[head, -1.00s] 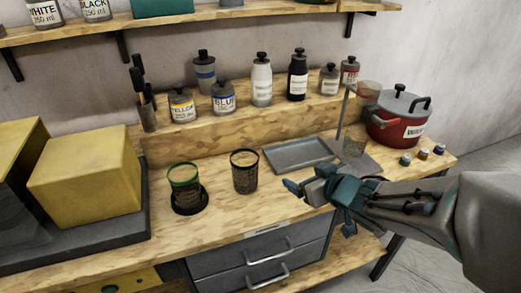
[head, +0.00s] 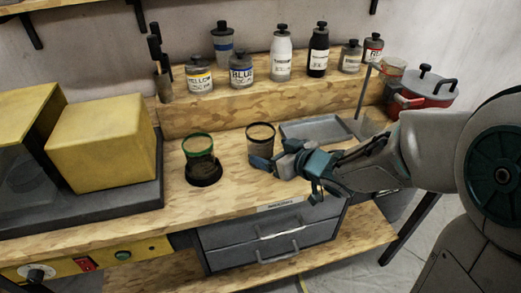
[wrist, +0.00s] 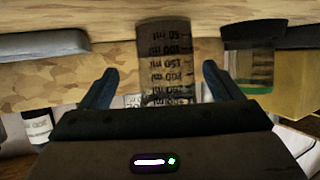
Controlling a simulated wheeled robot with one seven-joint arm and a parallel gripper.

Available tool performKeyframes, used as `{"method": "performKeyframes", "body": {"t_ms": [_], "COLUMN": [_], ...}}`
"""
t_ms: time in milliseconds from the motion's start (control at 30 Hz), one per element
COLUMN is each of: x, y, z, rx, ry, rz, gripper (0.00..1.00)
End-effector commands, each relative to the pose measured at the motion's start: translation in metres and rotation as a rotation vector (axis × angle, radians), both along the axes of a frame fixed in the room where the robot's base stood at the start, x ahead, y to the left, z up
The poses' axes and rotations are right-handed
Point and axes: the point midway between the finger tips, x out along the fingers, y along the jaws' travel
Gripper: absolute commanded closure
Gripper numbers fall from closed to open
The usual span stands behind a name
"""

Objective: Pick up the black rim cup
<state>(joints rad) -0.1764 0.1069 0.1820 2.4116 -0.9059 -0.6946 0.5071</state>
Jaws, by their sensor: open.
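The black rim cup (head: 261,142) is a clear, dark-tinted measuring cup standing upright on the wooden bench. In the wrist view the cup (wrist: 166,55) appears upside down, its volume marks showing, between the two blue fingers. My gripper (head: 287,173) is open and points left at the cup's lower right side. One fingertip overlaps the cup's lower part in the head view; I cannot tell if it touches. The gripper (wrist: 160,75) also shows in the wrist view with nothing clamped in it.
A green rim cup (head: 198,147) stands in a dark round holder (head: 204,177) to the left. A grey tray (head: 315,130) lies behind my gripper. Bottles line the raised shelf, and a red pot (head: 424,94) stands at right. Bare bench lies in front of the cups.

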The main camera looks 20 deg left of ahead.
Motion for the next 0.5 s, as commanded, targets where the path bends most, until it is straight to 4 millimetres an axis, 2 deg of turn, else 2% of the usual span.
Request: {"method": "performKeyframes", "body": {"t_ms": [233, 500], "x": [0.011, 0.023], "y": [0.031, 0.044], "z": [-0.012, -0.017], "rx": [0.0, 0.0], "ry": [0.001, 0.0], "rz": [0.004, -0.001], "gripper": [0.15, 0.15]}}
